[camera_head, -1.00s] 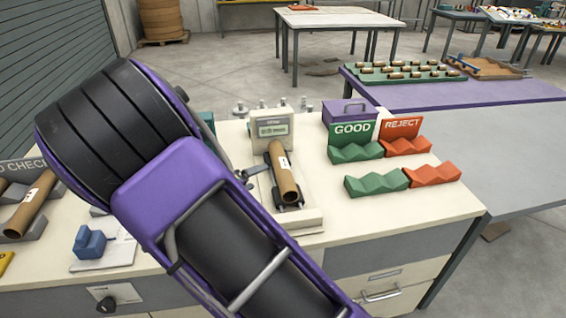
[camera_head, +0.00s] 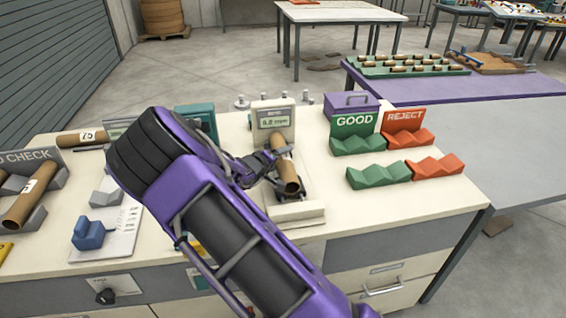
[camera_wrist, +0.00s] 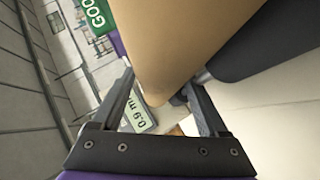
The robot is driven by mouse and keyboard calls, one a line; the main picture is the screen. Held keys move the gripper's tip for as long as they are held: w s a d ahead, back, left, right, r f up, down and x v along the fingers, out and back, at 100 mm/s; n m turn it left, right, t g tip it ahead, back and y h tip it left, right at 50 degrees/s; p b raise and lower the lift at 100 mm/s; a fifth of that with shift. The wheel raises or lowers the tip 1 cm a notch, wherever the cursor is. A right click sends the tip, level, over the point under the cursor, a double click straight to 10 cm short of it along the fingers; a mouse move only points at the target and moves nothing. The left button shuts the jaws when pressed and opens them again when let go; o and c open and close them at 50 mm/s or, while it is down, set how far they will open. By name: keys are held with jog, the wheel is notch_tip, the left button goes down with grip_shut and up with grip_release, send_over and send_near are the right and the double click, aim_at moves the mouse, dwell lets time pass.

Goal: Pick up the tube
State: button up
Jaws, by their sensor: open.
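A brown cardboard tube (camera_head: 287,176) lies in the measuring device (camera_head: 274,124) on the bench, tilted in the picture, its open end toward the front. My gripper (camera_head: 278,166) is at the tube's left side and upper part. In the wrist view the tube (camera_wrist: 185,40) fills the upper middle, close up, and my gripper's fingers (camera_wrist: 160,95) stand apart with the tube's near part between or just beyond them. I cannot tell whether either finger touches it. The device's display (camera_wrist: 135,115) shows between the fingers.
Green GOOD (camera_head: 378,177) and red REJECT (camera_head: 434,167) cradles stand right of the device. More tubes (camera_head: 30,204) lie in a rack at the left. A blue block (camera_head: 88,234) stands on a white sheet. The bench's front right is clear.

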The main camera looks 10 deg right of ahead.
jog(key=shift+w+d+f, duration=0.15)
jog(key=shift+w+d, duration=0.1)
jog(key=shift+w, duration=0.05)
grip_shut()
dwell(0.3)
